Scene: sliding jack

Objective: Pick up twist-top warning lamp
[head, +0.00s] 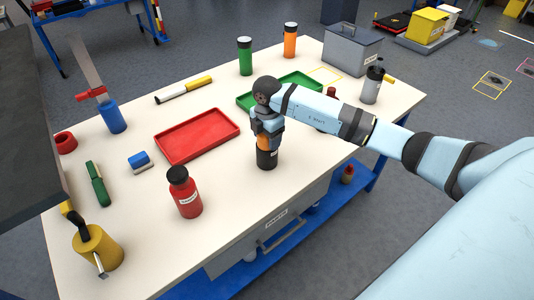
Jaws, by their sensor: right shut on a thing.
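My right gripper (266,138) points down over the table, shut on the warning lamp (267,158). The lamp is upright, with a black lower body and an orange band just under the fingers. The gripper hides its upper part. Its bottom is at or very near the table top; I cannot tell whether it touches. My left gripper is not in view.
The red tray (197,137) lies left of the gripper, the green tray (290,88) behind it. A red bottle (185,193) stands front left. Green (245,56) and orange (290,40) cylinders and a grey box (352,49) stand at the back. The front right table top is clear.

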